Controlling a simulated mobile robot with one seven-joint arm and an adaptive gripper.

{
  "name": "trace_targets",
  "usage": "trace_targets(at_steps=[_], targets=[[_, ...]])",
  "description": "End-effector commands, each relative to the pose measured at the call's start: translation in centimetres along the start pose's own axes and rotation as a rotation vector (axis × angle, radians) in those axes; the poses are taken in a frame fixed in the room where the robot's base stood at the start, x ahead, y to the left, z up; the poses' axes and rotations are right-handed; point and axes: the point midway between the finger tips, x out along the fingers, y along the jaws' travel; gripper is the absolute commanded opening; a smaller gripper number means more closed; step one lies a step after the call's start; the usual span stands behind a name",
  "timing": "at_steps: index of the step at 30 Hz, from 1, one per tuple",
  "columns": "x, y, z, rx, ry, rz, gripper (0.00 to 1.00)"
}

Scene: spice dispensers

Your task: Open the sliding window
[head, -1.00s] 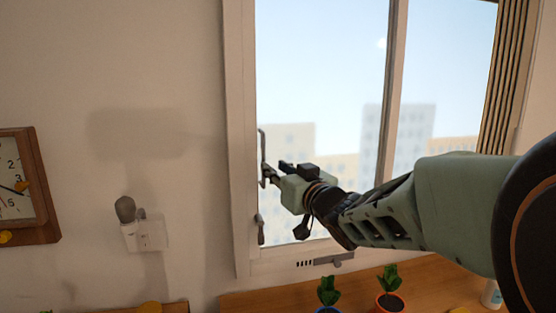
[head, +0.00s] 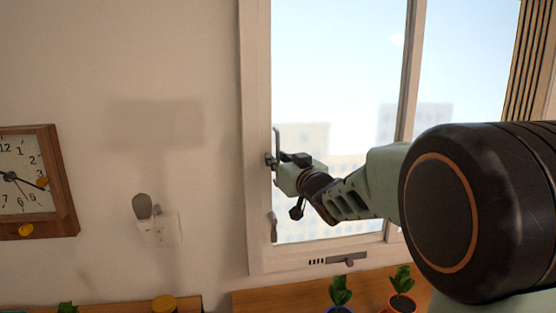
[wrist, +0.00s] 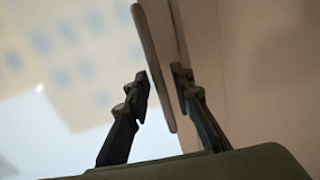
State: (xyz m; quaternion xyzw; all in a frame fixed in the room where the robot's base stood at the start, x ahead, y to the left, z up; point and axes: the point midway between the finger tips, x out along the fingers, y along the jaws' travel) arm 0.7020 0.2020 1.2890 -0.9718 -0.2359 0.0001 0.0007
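The sliding window (head: 335,75) has a pale frame and stands shut against its left jamb, as far as I can see. A slim grey upright handle (head: 277,138) is on the left edge of its pane. My gripper (head: 271,161) is at the handle's lower part, one finger showing left of it. In the wrist view, my gripper (wrist: 161,86) has its two dark fingers apart, with the handle (wrist: 152,50) between them. The gaps are narrow, and I cannot tell whether either finger touches. My arm hides the lower right of the window.
A smaller grey fitting (head: 274,227) sits lower on the window's left edge. A grey slider (head: 346,259) is on the bottom frame. Potted plants (head: 340,291) stand on the wooden counter below. A clock (head: 35,182) and a wall outlet (head: 166,229) are left.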

Motion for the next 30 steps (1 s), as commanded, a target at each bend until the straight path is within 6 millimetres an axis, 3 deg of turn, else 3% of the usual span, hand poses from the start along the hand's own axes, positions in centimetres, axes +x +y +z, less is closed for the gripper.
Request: trace_targets(at_steps=[5, 20, 25, 30], targets=[[0.0, 0.0, 0.0, 0.000, 0.000, 0.000, 0.00], [-0.1, 0.5, -0.1, 0.000, 0.000, 0.002, 0.00], [-0.6, 2.9, -0.2, -0.001, -0.001, 0.007, 0.00], [-1.5, 7.5, -0.4, 0.000, -0.003, 0.013, 0.00]])
